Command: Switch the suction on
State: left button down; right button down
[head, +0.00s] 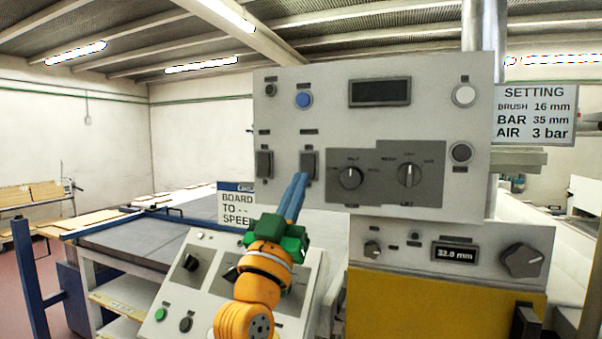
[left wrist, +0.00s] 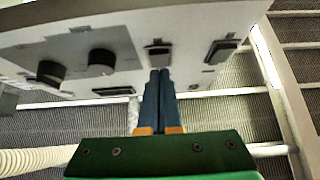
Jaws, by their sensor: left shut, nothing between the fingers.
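A grey upright control panel (head: 280,110) faces me. It carries two dark rocker switches, a left one (head: 264,163) and a right one (head: 309,165), with labels too small to read. I cannot tell which is for suction. My left gripper (head: 299,177) is shut and empty, its blue fingers pointing up at the lower part of the right rocker. In the left wrist view the shut fingertips (left wrist: 160,72) are just below that right rocker (left wrist: 158,52); I cannot tell whether they touch it. The left rocker (left wrist: 220,50) is off to the side. My right gripper is not in view.
Beside the rockers are two rotary knobs (head: 351,177). A blue button (head: 304,100) and a dark display (head: 380,91) are above. A sloped console (head: 185,285) with knobs and buttons stands below my arm. A lower unit reads 33.0 mm (head: 456,254).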

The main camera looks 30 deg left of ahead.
pick_arm(q)
jog(key=shift+w+a+f, duration=0.1)
jog(key=shift+w+a, duration=0.1)
jog(key=shift+w, duration=0.5)
